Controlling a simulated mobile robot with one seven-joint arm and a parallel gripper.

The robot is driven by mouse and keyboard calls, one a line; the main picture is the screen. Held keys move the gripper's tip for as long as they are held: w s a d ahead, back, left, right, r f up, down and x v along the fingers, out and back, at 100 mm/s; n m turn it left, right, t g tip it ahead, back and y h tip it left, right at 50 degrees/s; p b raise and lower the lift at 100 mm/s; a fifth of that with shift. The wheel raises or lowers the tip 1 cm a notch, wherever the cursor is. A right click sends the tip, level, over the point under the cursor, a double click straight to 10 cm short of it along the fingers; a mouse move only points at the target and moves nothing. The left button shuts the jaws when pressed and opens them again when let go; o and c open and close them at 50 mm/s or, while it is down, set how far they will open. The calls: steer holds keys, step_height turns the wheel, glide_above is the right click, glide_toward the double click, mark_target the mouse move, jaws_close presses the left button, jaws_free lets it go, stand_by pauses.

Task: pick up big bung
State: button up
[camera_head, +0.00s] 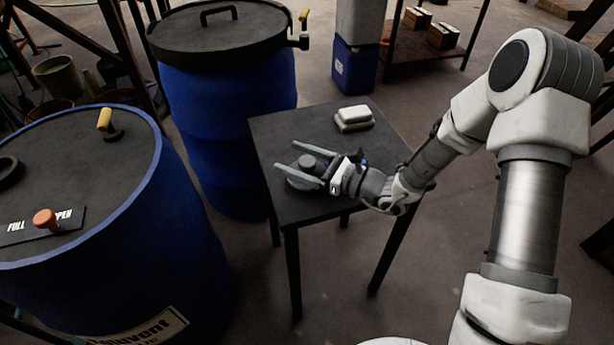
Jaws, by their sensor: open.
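The big bung (308,163) looks like a dark grey round plug with a raised knob, standing on the small dark table (283,128). My gripper (287,156) reaches in from the right, low over the table. Its two grey fingers are open and spread, one on each side of the knob. I cannot tell whether either finger touches it. The wider lower part of the bung is partly hidden under the near finger.
A pale block (354,117) lies at the table's back. A lidded blue vat (228,95) stands close behind the table's left edge. Another blue vat (105,235) with an orange knob (45,218) stands at left front. A blue container (354,66) stands behind.

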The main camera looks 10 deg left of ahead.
steer(key=shift+a, duration=0.1)
steer(key=shift+c, duration=0.2)
jaws_close()
steer(key=shift+r, duration=0.1)
